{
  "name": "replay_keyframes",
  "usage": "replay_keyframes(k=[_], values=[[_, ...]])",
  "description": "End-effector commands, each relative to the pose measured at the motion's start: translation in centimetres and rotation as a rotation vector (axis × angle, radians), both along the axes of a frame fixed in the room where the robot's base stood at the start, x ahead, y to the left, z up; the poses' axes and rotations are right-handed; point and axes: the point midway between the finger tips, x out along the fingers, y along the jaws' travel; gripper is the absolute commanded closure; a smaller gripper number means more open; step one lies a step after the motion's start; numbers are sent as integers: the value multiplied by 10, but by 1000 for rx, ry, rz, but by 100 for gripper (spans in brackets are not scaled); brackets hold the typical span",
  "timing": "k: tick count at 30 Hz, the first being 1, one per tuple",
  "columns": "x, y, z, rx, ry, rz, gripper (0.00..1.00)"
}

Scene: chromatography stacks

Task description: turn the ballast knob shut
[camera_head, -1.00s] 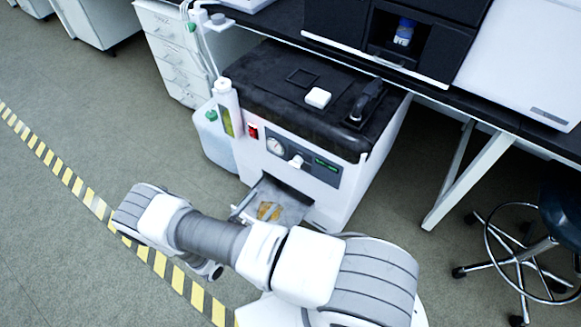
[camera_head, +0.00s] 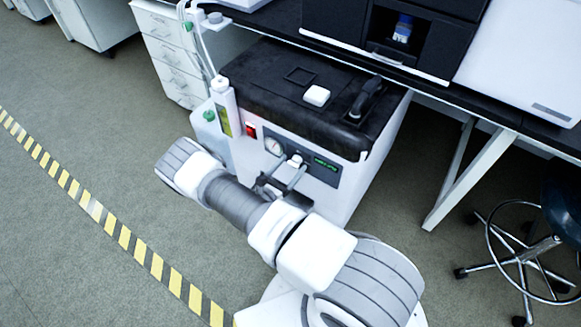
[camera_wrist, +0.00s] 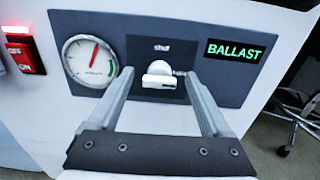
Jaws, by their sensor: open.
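The ballast knob (camera_wrist: 158,76) is a white knob with a bar-shaped grip on a dark square plate, under the small word "shut". A green lit "BALLAST" display (camera_wrist: 235,50) is to its right. My gripper (camera_wrist: 158,88) is open, with one finger on each side of the knob and a gap visible around it; I cannot tell how far the tips reach past it. In the head view the knob (camera_head: 295,160) shows at the front panel of the white pump cabinet (camera_head: 337,205), with my gripper (camera_head: 283,180) in front of it.
A round gauge (camera_wrist: 90,60) and a lit red switch (camera_wrist: 24,52) are left of the knob. A bottle with yellow-green liquid (camera_head: 226,108) stands at the cabinet's left corner. A bench leg (camera_head: 462,180) and a stool (camera_head: 545,240) are to the right. Floor at left is clear.

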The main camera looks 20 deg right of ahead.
Motion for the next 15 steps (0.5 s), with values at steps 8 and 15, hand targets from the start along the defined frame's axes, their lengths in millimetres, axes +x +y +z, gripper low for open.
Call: replay_keyframes(k=[8,15], values=[[1,-1,0,0,0,0,18],[1,-1,0,0,0,0,61]])
